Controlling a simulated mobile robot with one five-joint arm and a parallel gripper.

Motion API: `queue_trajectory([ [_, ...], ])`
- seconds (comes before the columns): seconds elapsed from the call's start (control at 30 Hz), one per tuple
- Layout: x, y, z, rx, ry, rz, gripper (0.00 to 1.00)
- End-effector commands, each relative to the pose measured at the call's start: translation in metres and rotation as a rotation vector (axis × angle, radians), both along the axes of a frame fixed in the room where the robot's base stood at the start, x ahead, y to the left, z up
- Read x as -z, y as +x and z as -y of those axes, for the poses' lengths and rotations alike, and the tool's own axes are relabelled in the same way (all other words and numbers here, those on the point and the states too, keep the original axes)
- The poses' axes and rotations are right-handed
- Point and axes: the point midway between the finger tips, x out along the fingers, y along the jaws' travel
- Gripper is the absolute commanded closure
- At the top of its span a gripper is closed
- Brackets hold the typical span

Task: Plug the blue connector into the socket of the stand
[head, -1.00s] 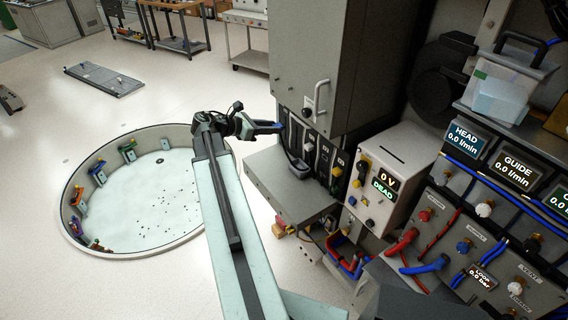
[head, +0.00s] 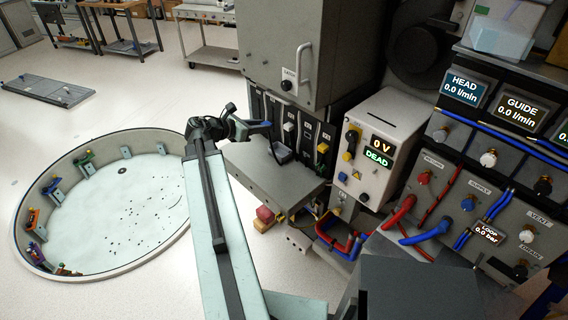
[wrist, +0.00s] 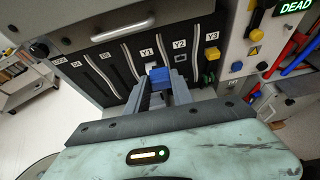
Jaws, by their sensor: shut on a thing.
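My gripper (wrist: 160,88) is shut on the blue connector (wrist: 159,75), held between its two grey fingers in the wrist view. The connector is in front of the dark slot panel, just below the Y1 label; whether it touches the panel cannot be told. In the head view my gripper (head: 264,127) is at the panel's left part, above a grey shelf; the connector cannot be made out there. I cannot tell which thing is the stand, and no empty socket is clearly seen. Small stands with coloured parts (head: 33,218) line the round pit.
Slot Y3 holds a yellow connector (wrist: 212,53), Y2 a grey one (wrist: 179,57). The grey shelf (head: 270,178) juts out under the panel. A box reading 0 V, DEAD (head: 368,150) stands to the right, with red and blue hoses beyond. Open floor lies left around the pit (head: 110,205).

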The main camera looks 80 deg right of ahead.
Motion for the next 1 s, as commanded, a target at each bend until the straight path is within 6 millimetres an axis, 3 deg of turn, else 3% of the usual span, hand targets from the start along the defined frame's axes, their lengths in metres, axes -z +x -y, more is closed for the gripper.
queue_trajectory([
  [0.03, 0.044, -0.022, 0.001, -0.002, -0.001, 0.0, 1.0],
  [0.1, 0.067, -0.045, 0.005, -0.009, -0.002, -0.001, 1.0],
  [0.23, 0.091, -0.073, 0.01, -0.024, -0.006, -0.002, 1.0],
  [0.4, 0.096, -0.085, 0.013, -0.032, -0.009, -0.003, 1.0],
  [0.83, 0.093, -0.082, 0.015, -0.037, -0.009, -0.003, 1.0],
  [1.0, 0.093, -0.09, 0.024, -0.034, -0.008, -0.004, 1.0],
])
